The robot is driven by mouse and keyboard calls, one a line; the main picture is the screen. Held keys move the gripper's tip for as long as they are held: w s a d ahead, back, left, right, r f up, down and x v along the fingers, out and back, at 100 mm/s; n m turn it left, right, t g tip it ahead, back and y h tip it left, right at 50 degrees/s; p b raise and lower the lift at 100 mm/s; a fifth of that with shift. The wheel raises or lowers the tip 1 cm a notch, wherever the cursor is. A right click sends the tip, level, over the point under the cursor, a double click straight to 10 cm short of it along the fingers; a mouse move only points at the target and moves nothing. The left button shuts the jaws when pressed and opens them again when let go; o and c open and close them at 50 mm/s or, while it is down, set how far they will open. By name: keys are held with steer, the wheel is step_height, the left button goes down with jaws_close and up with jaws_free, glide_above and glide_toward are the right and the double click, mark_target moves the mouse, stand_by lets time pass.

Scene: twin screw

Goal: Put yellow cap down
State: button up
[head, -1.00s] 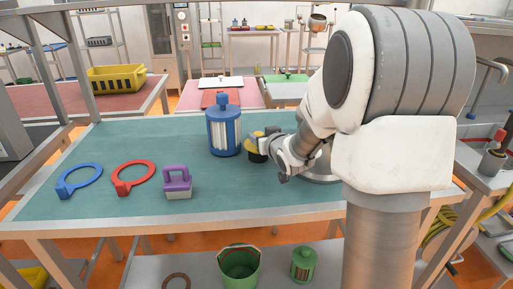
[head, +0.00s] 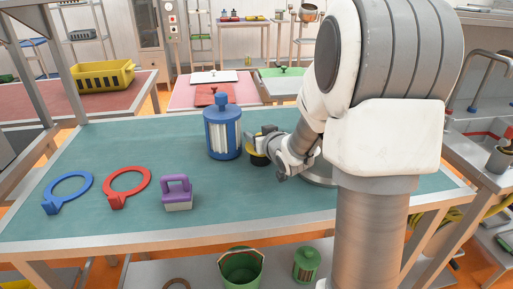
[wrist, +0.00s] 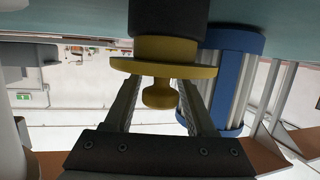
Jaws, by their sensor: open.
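The yellow cap (head: 257,159) is on the teal table (head: 110,150), right of the blue canister. In the wrist view the yellow cap (wrist: 166,68) shows a wide flange and a small knob, with a black part (wrist: 168,16) on its far side from the knob. My gripper (head: 262,142) is at the cap. In the wrist view its two fingers (wrist: 158,98) stand apart on either side of the knob, with gaps visible. In the head view my gripper and arm partly hide the cap.
The blue canister (head: 222,137) stands close left of the cap. A purple-handled block (head: 177,194), a red ring (head: 127,185) and a blue ring (head: 68,190) lie further left. Below are a green bucket (head: 240,268) and a green lantern-like canister (head: 306,266).

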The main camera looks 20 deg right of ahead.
steer(key=shift+w, duration=0.15)
steer(key=shift+c, duration=0.3)
jaws_close()
